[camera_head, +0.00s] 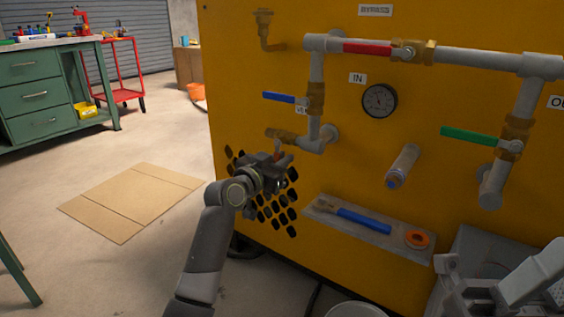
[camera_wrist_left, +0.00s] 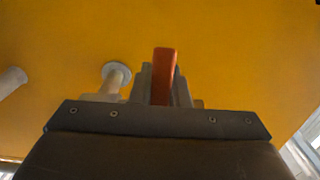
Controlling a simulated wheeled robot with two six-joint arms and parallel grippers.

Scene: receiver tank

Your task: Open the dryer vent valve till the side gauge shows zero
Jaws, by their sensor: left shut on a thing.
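Only a small bit of this lever shows in the head view (camera_head: 278,148). A round dark gauge (camera_head: 379,100) is on the panel to the upper right; its reading is too small to tell.
A blue lever (camera_head: 279,97), a red lever (camera_head: 367,49) and a green lever (camera_head: 468,135) sit on the pipes nearby. A shelf (camera_head: 385,241) below holds a blue-handled tool (camera_head: 362,219) and an orange ring (camera_head: 416,239). Cardboard (camera_head: 132,202) lies on open floor at left.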

